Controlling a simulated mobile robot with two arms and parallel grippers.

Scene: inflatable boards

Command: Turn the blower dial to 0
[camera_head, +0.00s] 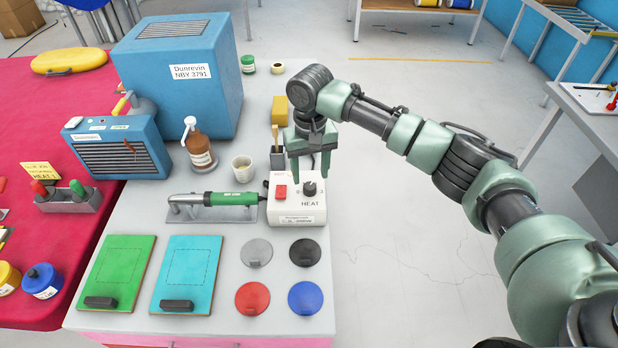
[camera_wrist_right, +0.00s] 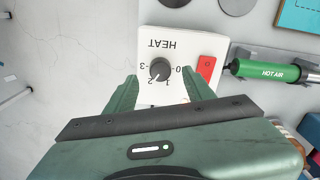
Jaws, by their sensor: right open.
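The white control box (camera_head: 297,213) marked HEAT stands on the grey bench, with a dark dial (camera_head: 310,188) and a red switch (camera_head: 281,191). In the right wrist view the dial (camera_wrist_right: 160,69) is ringed by the numbers 0 to 3, and its pointer seems to be near 2. The green hot-air blower (camera_head: 230,199) lies in a holder left of the box. My left gripper is not in view.
Coloured discs (camera_head: 252,298) and boards (camera_head: 187,272) lie in front. Floor right of the bench is clear.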

